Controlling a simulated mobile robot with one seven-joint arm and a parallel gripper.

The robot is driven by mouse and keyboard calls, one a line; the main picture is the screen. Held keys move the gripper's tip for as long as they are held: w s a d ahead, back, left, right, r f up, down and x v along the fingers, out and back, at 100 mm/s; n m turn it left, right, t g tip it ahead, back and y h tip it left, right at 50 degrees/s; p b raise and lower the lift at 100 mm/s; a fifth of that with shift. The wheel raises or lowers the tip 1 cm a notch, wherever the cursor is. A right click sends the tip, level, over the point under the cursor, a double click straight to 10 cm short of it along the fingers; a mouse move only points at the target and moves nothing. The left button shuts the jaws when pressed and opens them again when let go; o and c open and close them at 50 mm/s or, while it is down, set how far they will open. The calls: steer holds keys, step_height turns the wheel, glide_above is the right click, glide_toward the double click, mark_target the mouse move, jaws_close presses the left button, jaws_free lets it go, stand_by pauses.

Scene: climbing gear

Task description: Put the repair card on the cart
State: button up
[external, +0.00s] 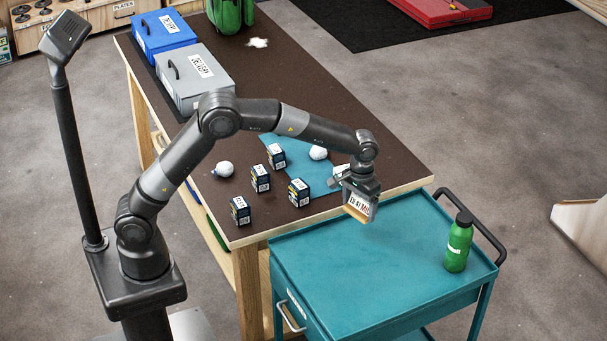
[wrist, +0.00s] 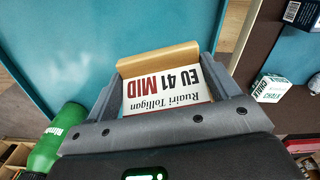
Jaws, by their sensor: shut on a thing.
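The repair card (external: 362,207) is white with black and red print and has a tan strip along one edge. My gripper (external: 358,198) is shut on it and holds it above the teal cart (external: 330,275), near the cart's table-side edge. The card looks clear of the cart top, but the exact gap is hard to tell. In the wrist view the card (wrist: 165,95) sits between the fingers (wrist: 160,100), its print upside down, with the cart top (wrist: 110,35) behind it.
A green bottle (external: 458,243) stands on the cart's right side; most of the cart top is bare. The brown workbench (external: 330,95) adjoins the cart. It holds several dark boxes (external: 260,178), white balls (external: 223,169), a teal mat (external: 295,155), a grey delivery case (external: 195,75) and a blue case (external: 162,32).

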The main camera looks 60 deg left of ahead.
steer(key=s+d+r, duration=0.1)
steer(key=s+d, duration=0.5)
steer(key=d, duration=0.4)
steer(key=s+d+n, duration=0.1)
steer(key=s+d, duration=0.5)
steer(key=d, duration=0.4)
steer(key=s+d+r, duration=0.1)
steer(key=s+d, duration=0.5)
steer(key=d, duration=0.4)
glide_above(383, 309)
step_height(383, 309, down, 7)
steer(key=shift+s+d+f, duration=0.1)
steer(key=shift+f, duration=2.1)
steer(key=shift+f, duration=0.1)
steer(key=o, duration=0.9)
